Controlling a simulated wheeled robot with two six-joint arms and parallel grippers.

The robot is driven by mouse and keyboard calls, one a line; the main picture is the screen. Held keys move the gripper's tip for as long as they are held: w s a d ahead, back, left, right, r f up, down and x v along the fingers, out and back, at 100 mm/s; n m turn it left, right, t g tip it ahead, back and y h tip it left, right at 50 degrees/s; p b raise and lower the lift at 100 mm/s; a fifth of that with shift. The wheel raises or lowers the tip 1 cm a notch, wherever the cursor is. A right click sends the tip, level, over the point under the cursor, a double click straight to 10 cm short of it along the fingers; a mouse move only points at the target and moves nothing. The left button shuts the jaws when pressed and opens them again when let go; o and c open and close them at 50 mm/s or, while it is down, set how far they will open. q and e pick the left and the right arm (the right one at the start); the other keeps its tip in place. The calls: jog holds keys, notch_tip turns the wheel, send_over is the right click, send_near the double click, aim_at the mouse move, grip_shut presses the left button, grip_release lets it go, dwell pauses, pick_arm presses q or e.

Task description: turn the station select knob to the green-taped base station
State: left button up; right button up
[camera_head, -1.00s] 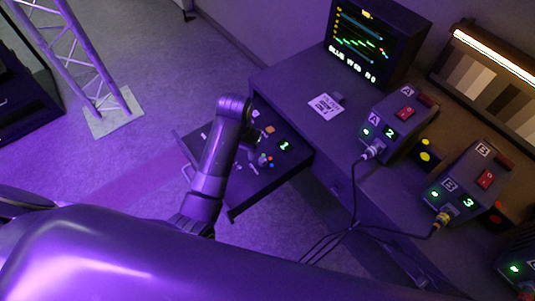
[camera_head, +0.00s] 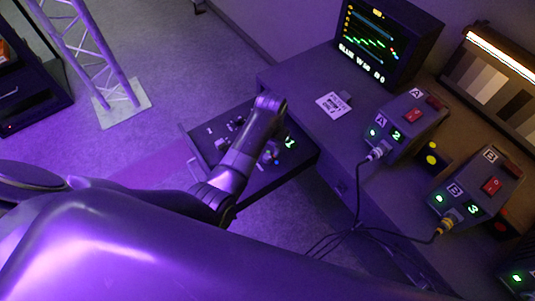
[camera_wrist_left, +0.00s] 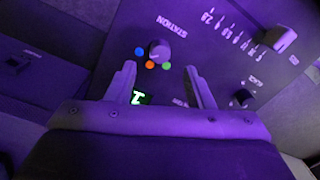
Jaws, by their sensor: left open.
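The station select knob (camera_wrist_left: 158,50) is a round dark knob under the printed word STATION on the control panel in the left wrist view. Blue, orange and green dots sit around its lower side, the green dot (camera_wrist_left: 167,66) at lower right. A small display (camera_wrist_left: 140,98) glows green with a 1; it also shows in the head view (camera_head: 290,143). My left gripper (camera_wrist_left: 162,76) is open, its fingers spread wide over the panel, with the knob just beyond the tips and between their lines. Contact is not visible. In the head view my arm hides the fingertips. My right gripper is not in view.
A slider (camera_wrist_left: 280,38) with a numbered scale and a smaller knob (camera_wrist_left: 242,97) are to the right on the panel. In the head view, box A (camera_head: 405,125) and box B (camera_head: 475,188) with cables stand on the desk below a monitor (camera_head: 388,42).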

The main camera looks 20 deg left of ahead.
aim_at(267, 156)
pick_arm(q)
notch_tip(267, 156, down, 4)
jog(key=shift+a+f, duration=0.1)
jog(key=shift+f, duration=0.95)
jog(key=shift+c, duration=0.5)
jog(key=c, duration=0.9)
